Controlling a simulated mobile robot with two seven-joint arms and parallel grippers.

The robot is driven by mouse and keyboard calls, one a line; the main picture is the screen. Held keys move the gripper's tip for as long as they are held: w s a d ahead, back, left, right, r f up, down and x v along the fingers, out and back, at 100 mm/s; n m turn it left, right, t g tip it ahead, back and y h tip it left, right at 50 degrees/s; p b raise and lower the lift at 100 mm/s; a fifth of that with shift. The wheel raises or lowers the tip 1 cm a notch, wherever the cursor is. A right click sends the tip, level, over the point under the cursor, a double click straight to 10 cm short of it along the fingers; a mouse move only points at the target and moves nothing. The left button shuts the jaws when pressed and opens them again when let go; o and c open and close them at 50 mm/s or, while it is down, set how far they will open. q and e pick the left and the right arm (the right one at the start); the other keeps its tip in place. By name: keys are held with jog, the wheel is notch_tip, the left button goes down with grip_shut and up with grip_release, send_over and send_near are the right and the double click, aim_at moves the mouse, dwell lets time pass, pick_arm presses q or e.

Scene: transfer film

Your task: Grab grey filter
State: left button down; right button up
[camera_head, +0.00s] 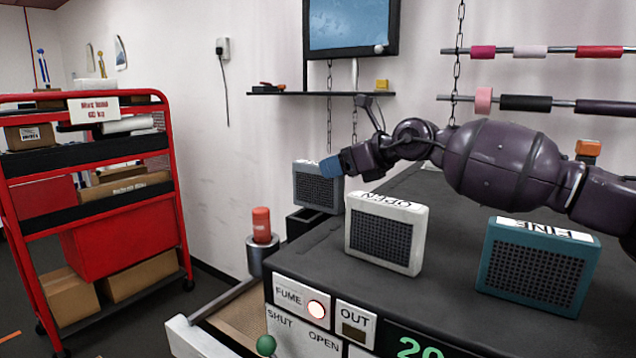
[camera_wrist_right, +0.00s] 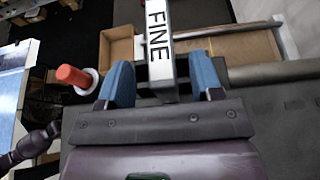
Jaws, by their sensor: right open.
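In the right wrist view the filter's top edge (camera_wrist_right: 158,40), with a white FINE label, lies between the two blue fingers of my right gripper (camera_wrist_right: 162,72).
A white filter (camera_head: 385,233) marked OPEN and a teal filter (camera_head: 538,265) marked FINE stand on the machine top (camera_head: 440,290). A red-topped cylinder (camera_head: 262,225) stands left of the grey filter. A red shelf cart (camera_head: 120,225) is at the left.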

jog(key=shift+x, duration=1.35)
jog(key=c, duration=1)
jog(key=shift+c, duration=0.2)
